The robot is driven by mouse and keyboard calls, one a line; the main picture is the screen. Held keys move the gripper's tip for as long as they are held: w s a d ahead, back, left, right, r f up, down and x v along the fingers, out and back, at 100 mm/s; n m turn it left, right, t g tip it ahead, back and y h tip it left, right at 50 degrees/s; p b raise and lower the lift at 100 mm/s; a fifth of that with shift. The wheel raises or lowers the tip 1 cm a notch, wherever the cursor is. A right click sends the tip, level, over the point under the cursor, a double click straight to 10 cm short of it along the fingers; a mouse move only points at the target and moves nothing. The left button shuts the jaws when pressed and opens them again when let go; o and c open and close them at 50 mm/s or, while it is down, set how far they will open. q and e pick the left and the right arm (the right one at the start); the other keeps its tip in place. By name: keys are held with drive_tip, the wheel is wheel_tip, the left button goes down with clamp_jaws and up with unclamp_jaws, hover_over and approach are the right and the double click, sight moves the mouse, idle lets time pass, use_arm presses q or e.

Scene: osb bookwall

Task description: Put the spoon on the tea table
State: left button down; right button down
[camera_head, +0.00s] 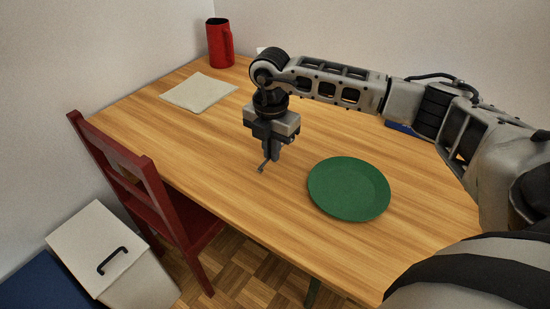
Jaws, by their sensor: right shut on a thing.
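My right gripper (269,156) points down over the wooden table (215,148), left of the green plate. It is shut on the spoon (263,166), of which only a small, dark, thin part shows below the fingers. The rest of the spoon is hidden by the gripper. I cannot tell whether the spoon touches the tabletop. My left gripper is not in view.
A green plate (349,189) lies on the table near its front edge. A light napkin (199,92) and a red pitcher (220,44) are toward the back left. A dark red chair (150,190) and a lidded bin (112,255) stand at the left. A blue thing (400,127) is partly hidden behind my right arm.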

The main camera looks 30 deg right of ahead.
sight(275, 170)
drive_tip(key=shift+w+d+f, duration=0.3)
drive_tip(key=shift+d+f, duration=0.1)
drive_tip(key=shift+f, duration=0.2)
drive_tip(key=f, duration=0.3)
drive_tip(key=shift+w+d+f, duration=0.15)
drive_tip(key=shift+d+f, duration=0.2)
drive_tip(key=shift+f, duration=0.05)
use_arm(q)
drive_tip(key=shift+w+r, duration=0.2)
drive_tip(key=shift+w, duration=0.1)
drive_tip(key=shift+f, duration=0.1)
use_arm(e)
drive_tip(key=shift+f, duration=0.2)
drive_tip(key=c, duration=1.5)
unclamp_jaws()
drive_tip(key=shift+c, duration=0.2)
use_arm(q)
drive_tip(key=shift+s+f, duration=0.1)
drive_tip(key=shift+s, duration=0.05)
use_arm(e)
drive_tip(key=shift+r, duration=0.1)
drive_tip(key=shift+r, duration=0.2)
wheel_tip(275, 170, up, 12)
drive_tip(key=shift+f, duration=0.1)
